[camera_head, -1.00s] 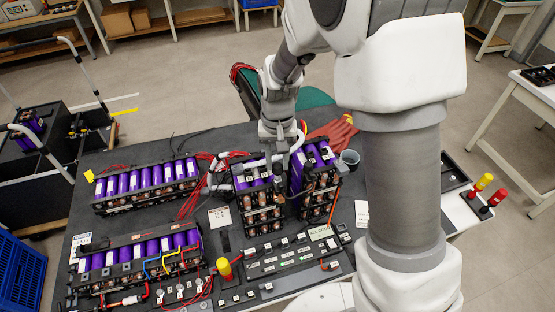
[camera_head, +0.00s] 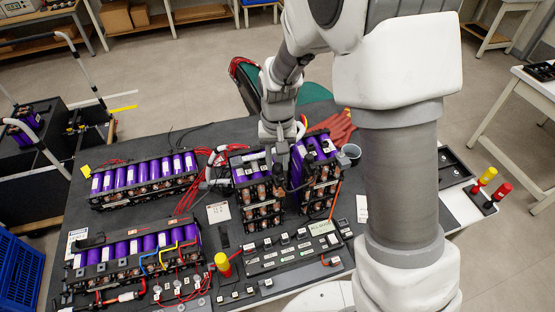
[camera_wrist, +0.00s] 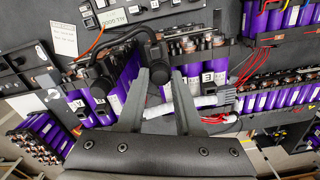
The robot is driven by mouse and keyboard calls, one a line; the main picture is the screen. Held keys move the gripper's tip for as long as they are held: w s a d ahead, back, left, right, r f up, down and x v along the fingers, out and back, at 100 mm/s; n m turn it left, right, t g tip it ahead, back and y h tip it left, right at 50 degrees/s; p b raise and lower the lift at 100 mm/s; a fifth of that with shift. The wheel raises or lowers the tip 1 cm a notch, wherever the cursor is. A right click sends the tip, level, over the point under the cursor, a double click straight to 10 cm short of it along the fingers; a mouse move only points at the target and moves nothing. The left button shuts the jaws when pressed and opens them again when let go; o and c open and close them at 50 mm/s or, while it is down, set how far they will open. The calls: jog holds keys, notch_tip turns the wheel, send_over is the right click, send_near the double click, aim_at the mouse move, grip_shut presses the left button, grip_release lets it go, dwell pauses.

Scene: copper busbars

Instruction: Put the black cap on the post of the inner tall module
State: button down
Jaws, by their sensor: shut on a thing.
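Two tall modules of purple cells stand side by side on the dark bench. The left tall module (camera_head: 262,214) and the right tall module (camera_head: 318,192) have a narrow gap between them. My gripper (camera_head: 281,178) points down over this gap. In the wrist view my gripper (camera_wrist: 163,76) is shut on the black cap (camera_wrist: 156,51), which shows just beyond the fingertips. The fingers hide part of it. The post under the cap cannot be made out, nor whether the cap touches anything.
Two long low modules (camera_head: 143,182) (camera_head: 135,262) lie to the left. A white connector with red cables (camera_head: 212,172) stands close by the left tall module. A label tray (camera_head: 290,250) lies in front. A grey cup (camera_head: 349,154) stands behind the right module.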

aim_at(277, 166)
jog(key=shift+f, duration=0.2)
dwell(0.4)
jog(key=c, duration=0.5)
grip_release()
jog(key=shift+r+p, duration=1.85)
jog(key=shift+r, duration=1.15)
